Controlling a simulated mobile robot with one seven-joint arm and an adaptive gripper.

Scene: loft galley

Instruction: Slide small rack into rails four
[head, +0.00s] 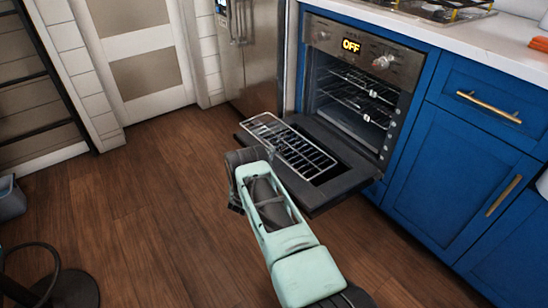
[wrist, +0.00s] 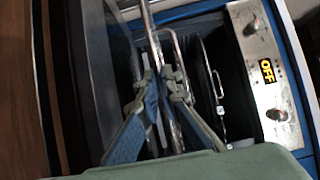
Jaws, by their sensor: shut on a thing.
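The small wire rack (head: 290,144) is tilted above the lowered oven door in the head view, outside the oven cavity. My gripper is hidden behind my wrist in the head view. In the wrist view, my gripper (wrist: 163,82) is shut on a metal bar of the rack (wrist: 149,25). The oven (head: 355,90) is open and its display reads OFF. Racks or rails (head: 362,84) show inside the cavity; I cannot tell which level is rails four.
The lowered oven door (head: 345,185) sticks out over the wood floor. Blue cabinets (head: 450,165) stand right of the oven and a steel fridge (head: 250,60) left of it.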

